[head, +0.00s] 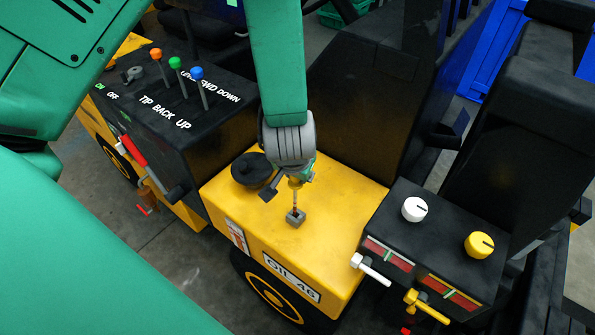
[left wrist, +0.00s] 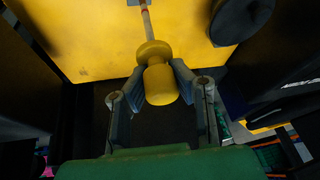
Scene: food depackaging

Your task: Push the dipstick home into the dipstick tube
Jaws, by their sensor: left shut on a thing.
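The dipstick has a yellow knobbed handle (left wrist: 160,84) and a thin rod (head: 295,199). My left gripper (head: 296,181) is shut on the handle, with one finger on each side of it in the left wrist view (left wrist: 158,70). The dipstick tube (head: 296,217) is a small grey square block on top of the yellow tank (head: 335,205). The rod runs down from the gripper to the tube, and its lower end appears to be inside the opening. A length of rod shows between handle and tube. My right gripper is in neither view.
A round black cap (head: 252,170) sits on the tank left of the tube. A black panel with a white knob (head: 414,209) and a yellow knob (head: 479,245) stands to the right. A lever console (head: 180,110) stands to the left, and a black seat back (head: 365,90) behind.

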